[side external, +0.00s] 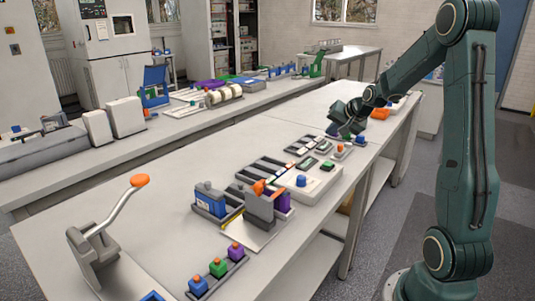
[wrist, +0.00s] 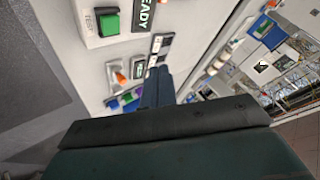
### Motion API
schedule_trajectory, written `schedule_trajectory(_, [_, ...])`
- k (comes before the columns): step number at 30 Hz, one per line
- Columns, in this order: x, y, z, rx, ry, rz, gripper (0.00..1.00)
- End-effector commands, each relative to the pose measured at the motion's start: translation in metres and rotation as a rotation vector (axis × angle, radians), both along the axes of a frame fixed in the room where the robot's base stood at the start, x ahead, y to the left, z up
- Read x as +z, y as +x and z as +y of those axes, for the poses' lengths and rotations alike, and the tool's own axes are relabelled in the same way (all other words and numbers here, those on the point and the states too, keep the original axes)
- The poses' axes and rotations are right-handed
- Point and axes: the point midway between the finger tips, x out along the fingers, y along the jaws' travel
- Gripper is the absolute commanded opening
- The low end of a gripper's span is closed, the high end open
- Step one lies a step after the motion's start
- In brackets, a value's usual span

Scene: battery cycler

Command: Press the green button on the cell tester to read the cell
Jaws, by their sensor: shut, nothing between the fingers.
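The cell tester (side external: 318,182) is a white box on the near bench in the side view, with a dark display and a green button (side external: 327,165). A blue-topped cell (side external: 301,181) stands on it. In the wrist view the green button (wrist: 107,21) is at upper left, marked TEST, beside a READY display (wrist: 144,14). My gripper (side external: 346,132) is beyond the tester, towards the far end of the bench. Its shut fingers (wrist: 157,88) show in the wrist view, empty and apart from the button. Their exact height above the bench is unclear.
A small device with an orange part (side external: 340,150) stands between the tester and my gripper. Dark trays (side external: 264,168) lie left of the tester. A fixture with an orange part (side external: 262,205) stands nearer. A lever press (side external: 95,240) is at front left.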

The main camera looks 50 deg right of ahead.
Motion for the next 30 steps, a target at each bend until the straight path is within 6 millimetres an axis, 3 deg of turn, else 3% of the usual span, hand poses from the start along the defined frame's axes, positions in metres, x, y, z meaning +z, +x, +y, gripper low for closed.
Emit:
schedule_trajectory(5, [-0.003,-0.001,-0.008,-0.018,0.007,-0.011,0.0])
schedule_trajectory(19, [-0.006,-0.001,-0.008,-0.017,0.006,-0.009,0.0])
schedule_trajectory(30, [-0.031,-0.001,-0.007,-0.017,0.008,-0.007,0.0])
